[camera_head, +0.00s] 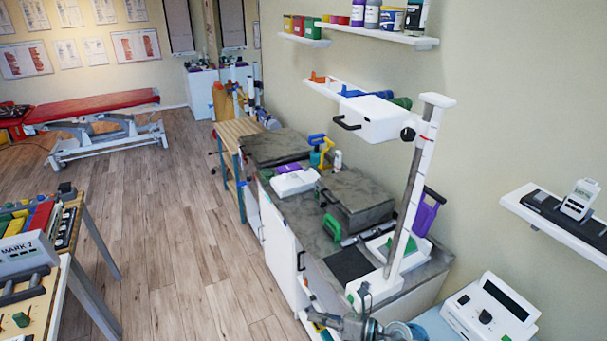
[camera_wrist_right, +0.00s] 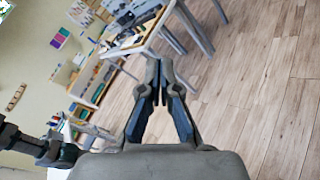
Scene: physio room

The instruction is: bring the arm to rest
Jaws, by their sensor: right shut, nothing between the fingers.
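My right gripper (camera_head: 364,292) shows small at the bottom of the head view, in front of the white base of a tall measuring post. In the right wrist view my right gripper (camera_wrist_right: 157,66) has its two dark fingers together, with nothing held between them. Behind the fingers in that view are a table's legs and the wooden floor. My left gripper is in neither view.
A grey-topped counter (camera_head: 309,222) with the tall post (camera_head: 408,200) runs along the wall. A white device (camera_head: 488,312) stands at bottom right. A table with coloured items (camera_head: 32,322) is at lower left. The wooden floor (camera_head: 165,225) between is clear.

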